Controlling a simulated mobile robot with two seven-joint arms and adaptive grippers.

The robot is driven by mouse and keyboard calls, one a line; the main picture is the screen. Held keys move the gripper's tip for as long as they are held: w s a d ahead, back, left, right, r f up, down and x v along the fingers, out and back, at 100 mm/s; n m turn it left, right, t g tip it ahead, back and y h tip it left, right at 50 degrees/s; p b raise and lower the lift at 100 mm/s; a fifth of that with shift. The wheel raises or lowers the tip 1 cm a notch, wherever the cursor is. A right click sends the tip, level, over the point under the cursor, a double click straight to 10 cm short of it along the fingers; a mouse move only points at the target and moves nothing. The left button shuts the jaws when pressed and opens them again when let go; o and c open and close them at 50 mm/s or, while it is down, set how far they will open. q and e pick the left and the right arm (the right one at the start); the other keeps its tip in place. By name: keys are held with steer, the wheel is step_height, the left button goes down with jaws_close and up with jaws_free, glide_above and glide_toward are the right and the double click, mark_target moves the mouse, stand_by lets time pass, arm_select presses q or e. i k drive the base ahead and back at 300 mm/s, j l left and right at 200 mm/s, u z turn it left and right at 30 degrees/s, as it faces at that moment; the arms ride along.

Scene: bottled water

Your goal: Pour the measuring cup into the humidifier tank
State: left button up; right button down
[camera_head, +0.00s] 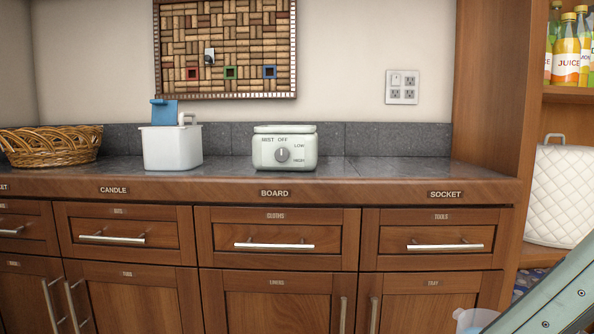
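Neither gripper shows, so what holds the cup is hidden.
A wicker basket (52,146) sits at the counter's left end. The dark counter top (400,167) is clear right of the humidifier base, up to a wooden shelf unit (497,90) holding juice bottles (566,52) and a white quilted bag (562,195). Closed drawers lie below.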

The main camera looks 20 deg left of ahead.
mark_target(166, 147)
steer(key=j+u, duration=0.2)
steer(key=j, duration=0.2)
steer(key=j+u, duration=0.25)
steer(key=j, duration=0.15)
steer(key=i+j+u, duration=0.2)
steer(key=j, duration=0.2)
steer(key=j+u, duration=0.25)
steer(key=i+j, duration=0.05)
steer(key=j, duration=0.05)
